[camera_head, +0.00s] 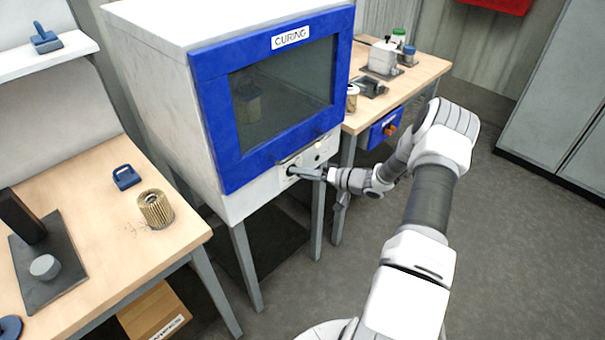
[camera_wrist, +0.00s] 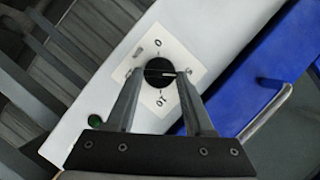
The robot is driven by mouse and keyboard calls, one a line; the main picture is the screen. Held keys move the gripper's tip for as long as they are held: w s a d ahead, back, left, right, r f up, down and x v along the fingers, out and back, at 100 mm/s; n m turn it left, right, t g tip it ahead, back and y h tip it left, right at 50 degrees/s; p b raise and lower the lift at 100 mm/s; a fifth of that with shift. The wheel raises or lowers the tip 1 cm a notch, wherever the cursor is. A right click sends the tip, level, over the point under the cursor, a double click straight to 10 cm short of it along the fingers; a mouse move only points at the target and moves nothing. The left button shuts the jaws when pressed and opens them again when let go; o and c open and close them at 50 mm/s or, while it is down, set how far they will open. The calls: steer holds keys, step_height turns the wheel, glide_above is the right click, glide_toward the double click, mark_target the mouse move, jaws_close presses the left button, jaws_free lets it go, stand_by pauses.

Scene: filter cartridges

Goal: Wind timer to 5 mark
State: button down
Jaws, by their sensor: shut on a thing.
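The timer is a round black knob (camera_wrist: 157,76) on a white dial plate (camera_wrist: 148,45) on the front of the curing oven (camera_head: 271,185). A 0 mark shows at the top of the plate and a 10 mark at the bottom in the wrist view. A white pointer line on the knob points right in the picture, toward my right finger. My gripper (camera_wrist: 159,73) is shut on the knob, one finger on each side. In the head view, my gripper (camera_head: 297,172) reaches the panel below the blue door.
The oven's blue door (camera_head: 215,125) is closed above the panel. A green lamp (camera_wrist: 95,121) and a door handle (camera_wrist: 268,110) flank the dial. A wooden bench (camera_head: 425,72) stands right, another (camera_head: 95,190) left with a ribbed filter cartridge (camera_head: 155,209).

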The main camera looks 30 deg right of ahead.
steer(key=shift+r, duration=0.1)
steer(key=shift+c, duration=1.4)
jaws_free()
steer(key=v, duration=1.7)
steer(key=shift+d, duration=0.2)
